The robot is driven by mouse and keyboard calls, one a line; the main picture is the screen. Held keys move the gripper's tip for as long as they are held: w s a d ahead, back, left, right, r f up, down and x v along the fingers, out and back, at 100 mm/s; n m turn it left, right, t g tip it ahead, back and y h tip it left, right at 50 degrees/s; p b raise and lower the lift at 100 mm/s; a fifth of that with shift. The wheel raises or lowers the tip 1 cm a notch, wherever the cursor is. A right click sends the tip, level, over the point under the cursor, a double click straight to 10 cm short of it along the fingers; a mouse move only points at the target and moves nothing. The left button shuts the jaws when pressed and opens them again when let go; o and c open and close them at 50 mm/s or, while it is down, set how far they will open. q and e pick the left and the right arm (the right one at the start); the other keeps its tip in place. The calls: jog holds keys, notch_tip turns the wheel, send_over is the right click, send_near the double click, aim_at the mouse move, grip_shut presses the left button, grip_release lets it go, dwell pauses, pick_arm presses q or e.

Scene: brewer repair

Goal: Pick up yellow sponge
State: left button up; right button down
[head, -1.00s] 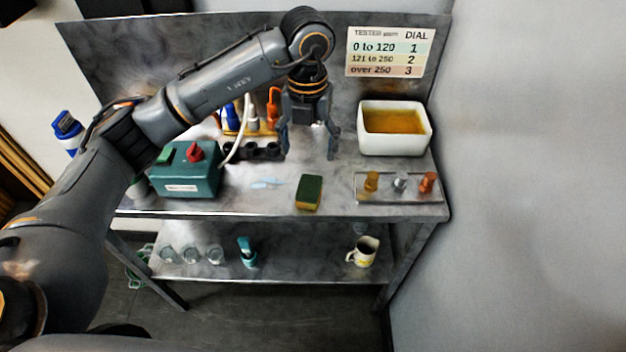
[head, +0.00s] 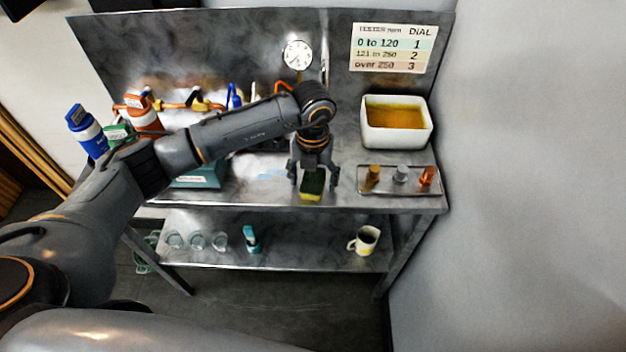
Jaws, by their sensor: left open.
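The yellow sponge (head: 311,186) has a dark green top and a yellow side. It lies on the steel bench top near its front edge, in the middle of the head view. My left gripper (head: 312,186) points down at the sponge with its fingers open, one on each side of it. I cannot tell whether the fingers touch the sponge. The gripper's palm hides the sponge's far end. My right gripper is not in view.
A steel tray (head: 398,187) with three knobs stands right of the sponge, a white basin (head: 396,143) behind it. My left arm partly covers the teal box (head: 201,178). Blue and orange bottles stand at left. A mug (head: 365,240) and several glasses are on the lower shelf.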

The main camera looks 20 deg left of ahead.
pick_arm(q)
jog(key=shift+c, duration=0.9)
jog(key=c, duration=0.6)
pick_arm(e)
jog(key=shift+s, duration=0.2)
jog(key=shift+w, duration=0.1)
pick_arm(q)
jog(key=shift+r, duration=0.1)
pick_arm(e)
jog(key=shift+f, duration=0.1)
